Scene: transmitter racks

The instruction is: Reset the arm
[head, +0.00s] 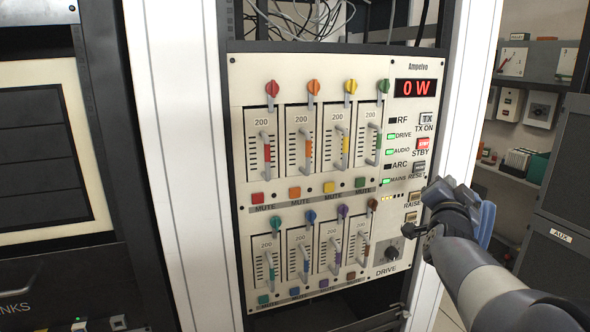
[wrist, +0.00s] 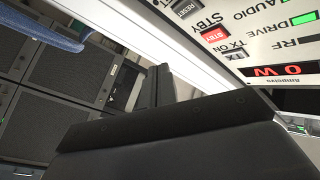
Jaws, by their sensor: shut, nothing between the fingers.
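My arm reaches in from the lower right of the head view, and its dark wrist end stands in front of the right edge of a cream transmitter panel (head: 300,195). My gripper (wrist: 158,75) is shut and empty; its dark fingers show in the middle of the wrist view. In the head view the fingers cannot be made out clearly. The panel also shows upside down in the wrist view (wrist: 255,45), at the upper right. I cannot tell from the views whether the arm touches the panel.
A grey AUX cabinet (head: 560,240) is at far right.

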